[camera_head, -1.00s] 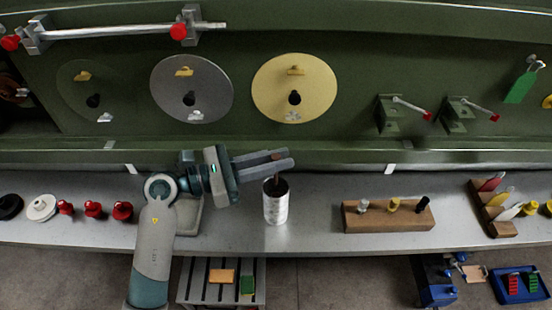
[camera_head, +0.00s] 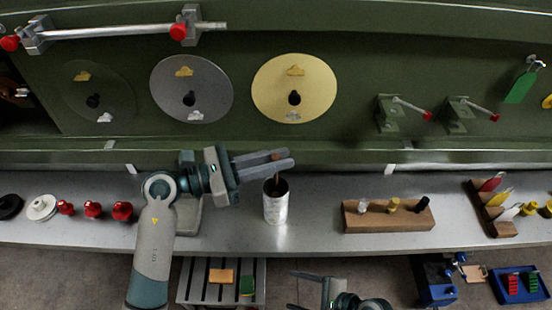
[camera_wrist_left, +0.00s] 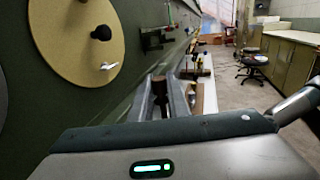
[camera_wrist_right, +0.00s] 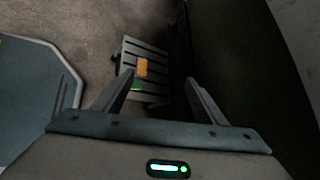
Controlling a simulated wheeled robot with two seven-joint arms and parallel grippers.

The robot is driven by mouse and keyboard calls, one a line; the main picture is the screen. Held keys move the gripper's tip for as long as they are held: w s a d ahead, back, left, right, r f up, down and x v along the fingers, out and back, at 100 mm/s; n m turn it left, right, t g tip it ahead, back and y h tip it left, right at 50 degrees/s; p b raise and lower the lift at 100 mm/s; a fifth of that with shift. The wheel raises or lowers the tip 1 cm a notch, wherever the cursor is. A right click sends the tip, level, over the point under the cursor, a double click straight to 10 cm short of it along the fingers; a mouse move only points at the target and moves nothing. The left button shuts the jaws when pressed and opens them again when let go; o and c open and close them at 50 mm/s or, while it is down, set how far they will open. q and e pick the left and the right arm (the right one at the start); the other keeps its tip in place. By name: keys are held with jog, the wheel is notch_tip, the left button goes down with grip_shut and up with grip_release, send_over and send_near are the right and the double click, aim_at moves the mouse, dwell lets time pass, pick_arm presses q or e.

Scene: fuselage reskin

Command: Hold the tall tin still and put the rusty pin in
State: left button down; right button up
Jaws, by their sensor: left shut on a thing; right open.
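The tall tin (camera_head: 276,207) is a pale metal cylinder standing upright on the bench with its open mouth up. My left gripper (camera_head: 282,159) is shut on the rusty pin (camera_head: 275,180), a thin brown rod held upright over the tin's mouth. The pin's lower end is at the mouth; I cannot tell how far inside it is. The pin also shows dark between the fingers in the left wrist view (camera_wrist_left: 159,93). My right gripper (camera_head: 309,288) is open and empty, low in front of the bench edge, apart from the tin.
A wooden block (camera_head: 388,218) with several short pegs stands right of the tin. Red knobs (camera_head: 93,210) stand to the left. A slatted stool (camera_head: 196,283) is below the bench; it also shows in the right wrist view (camera_wrist_right: 146,58). The bench beside the tin is clear.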

jog(key=s+a+r+m+g+y, duration=0.1)
jog(key=s+a+r+y, duration=0.15)
jog(key=r, duration=0.55)
jog(key=s+a+r+m+g+y, duration=0.1)
jog(key=s+a+r, duration=0.15)
jog(key=r, duration=0.65)
jog(key=s+a+r+m+g+y, duration=0.1)
jog(key=a+r+y, duration=0.15)
jog(key=r, duration=0.55)
jog(key=w+d+r+t+h, duration=0.1)
jog(key=w+d+r+t, duration=0.2)
jog(key=w, duration=0.6)
jog(key=w+d+r+t+h, duration=0.1)
jog(key=w+d+r+t, duration=0.1)
jog(key=w+r, duration=0.5)
jog(key=w+d+f+g, duration=0.1)
jog(key=f, duration=0.2)
jog(key=w+d+f+m+g+h, duration=0.1)
jog(key=d+f, duration=0.1)
jog(key=f, duration=0.1)
jog(key=w+d+f+g+h, duration=0.1)
jog(key=d+f, duration=0.1)
jog(key=f, duration=0.1)
jog(key=shift+w+d+f+m, duration=0.1)
jog(key=shift+w+f+m, duration=0.05)
jog(key=shift+m, duration=0.15)
jog(key=shift+d+f+g, duration=0.2)
jog(key=shift+f+g, duration=0.1)
jog(key=shift+g, duration=0.1)
